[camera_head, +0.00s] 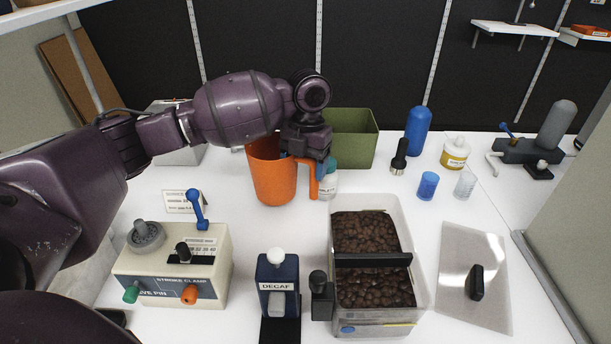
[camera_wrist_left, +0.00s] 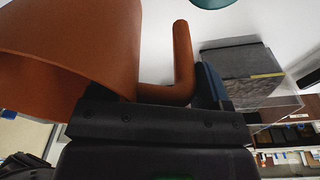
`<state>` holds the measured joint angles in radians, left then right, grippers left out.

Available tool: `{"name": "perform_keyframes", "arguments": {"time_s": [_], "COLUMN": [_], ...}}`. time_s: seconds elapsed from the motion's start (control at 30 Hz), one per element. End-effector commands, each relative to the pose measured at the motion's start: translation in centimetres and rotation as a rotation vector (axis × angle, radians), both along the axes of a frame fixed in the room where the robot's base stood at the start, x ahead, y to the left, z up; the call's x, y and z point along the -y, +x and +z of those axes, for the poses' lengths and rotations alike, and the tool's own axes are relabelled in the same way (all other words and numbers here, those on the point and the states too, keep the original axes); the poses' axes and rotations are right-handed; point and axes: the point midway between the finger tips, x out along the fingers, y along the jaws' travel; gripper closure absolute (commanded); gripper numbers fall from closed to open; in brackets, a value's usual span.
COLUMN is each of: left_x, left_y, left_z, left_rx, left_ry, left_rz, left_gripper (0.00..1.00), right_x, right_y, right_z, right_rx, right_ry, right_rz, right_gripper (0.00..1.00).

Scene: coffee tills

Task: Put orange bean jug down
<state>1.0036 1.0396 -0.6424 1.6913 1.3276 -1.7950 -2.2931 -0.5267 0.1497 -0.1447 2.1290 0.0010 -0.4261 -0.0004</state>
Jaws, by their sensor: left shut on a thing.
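The orange bean jug (camera_head: 272,180) is upright at the middle of the white table in the head view, in front of the green bin. Its handle (camera_head: 313,181) is on the right side. My left gripper (camera_head: 308,150) is shut on the jug near the top of the handle. In the left wrist view the jug (camera_wrist_left: 75,45) fills the upper left, with its handle (camera_wrist_left: 183,60) between the dark gripper fingers. I cannot tell whether the jug's base touches the table. My right gripper is not in view.
A green bin (camera_head: 355,135) stands behind the jug. In front are a clamp machine (camera_head: 170,265), a decaf unit (camera_head: 278,285) and a bean container (camera_head: 408,235). A clear lid (camera_head: 500,270) lies right; some table between is bare.

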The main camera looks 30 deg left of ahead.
Motion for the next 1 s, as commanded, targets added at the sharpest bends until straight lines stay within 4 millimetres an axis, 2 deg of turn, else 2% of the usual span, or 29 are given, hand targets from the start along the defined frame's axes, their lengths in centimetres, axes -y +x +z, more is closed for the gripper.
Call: {"name": "perform_keyframes", "arguments": {"time_s": [0.03,0.17,0.6,0.63,0.77,1.0], "left_x": [0.0,0.0,0.0,0.0,0.0,0.0], "left_y": [0.0,0.0,0.0,0.0,0.0,0.0], "left_z": [-1.4,-2.8,-3.1,-3.1,-3.1,-3.1], "left_rx": [-0.007,-0.004,0.0,0.0,-0.001,-0.001], "left_ry": [0.0,0.0,0.0,0.0,0.0,0.0], "left_rz": [0.0,0.0,0.0,0.0,0.0,0.0], "left_gripper": [0.77,0.77,0.77,0.24,0.04,0.03], "right_x": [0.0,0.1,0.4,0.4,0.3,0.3], "right_y": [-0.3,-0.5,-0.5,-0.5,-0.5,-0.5], "right_z": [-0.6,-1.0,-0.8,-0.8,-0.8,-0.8], "right_rx": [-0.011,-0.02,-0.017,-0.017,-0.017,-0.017], "right_ry": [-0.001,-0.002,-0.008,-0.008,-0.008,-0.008], "right_rz": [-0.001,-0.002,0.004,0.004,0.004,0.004], "right_gripper": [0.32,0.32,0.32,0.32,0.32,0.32]}}
